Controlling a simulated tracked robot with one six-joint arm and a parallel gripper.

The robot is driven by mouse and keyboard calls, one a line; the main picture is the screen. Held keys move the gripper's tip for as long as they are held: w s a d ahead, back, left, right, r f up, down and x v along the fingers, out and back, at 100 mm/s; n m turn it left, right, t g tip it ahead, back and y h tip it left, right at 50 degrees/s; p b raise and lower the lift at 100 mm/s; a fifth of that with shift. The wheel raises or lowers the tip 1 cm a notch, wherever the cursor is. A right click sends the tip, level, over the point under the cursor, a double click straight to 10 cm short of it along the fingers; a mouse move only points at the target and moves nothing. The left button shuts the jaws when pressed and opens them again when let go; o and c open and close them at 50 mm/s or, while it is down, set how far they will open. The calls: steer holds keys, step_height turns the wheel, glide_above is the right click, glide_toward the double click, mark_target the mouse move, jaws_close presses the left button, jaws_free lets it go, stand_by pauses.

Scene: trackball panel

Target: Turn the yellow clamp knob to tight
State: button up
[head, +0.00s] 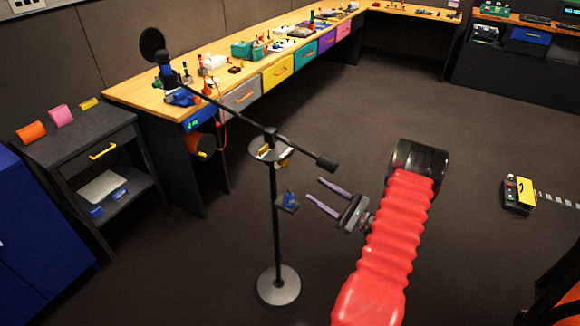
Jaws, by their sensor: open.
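A black stand (275,220) with a round base rises in the middle of the head view and carries a long slanted boom (225,112). Small yellow parts show at the disc-like joint near its top; one, which may be the yellow clamp knob (264,151), is too small to make out its setting. Another yellow piece (281,164) sits just below the disc. My gripper (314,189) is open and empty, its two purple fingers pointing left. It is to the right of the stand's pole and lower in the picture than the yellow parts, apart from them.
A small blue object (290,200) sits on a bracket on the pole, close to my fingertips. A wooden workbench (150,97) with coloured drawers runs behind. A dark side table (75,140) stands left.

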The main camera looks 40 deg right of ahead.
mark_target(287, 164)
steer(key=m+h, duration=0.1)
steer(key=m, duration=0.1)
steer(key=m+t+h, duration=0.1)
steer(key=m, duration=0.5)
steer(key=shift+s+a+t+h, duration=0.1)
steer(key=shift+s+t+h, duration=0.2)
steer(key=shift+h, duration=0.1)
steer(key=x, duration=1.4)
steer(key=shift+s+a, duration=0.1)
steer(key=shift+c, duration=0.7)
steer(key=c, duration=0.9)
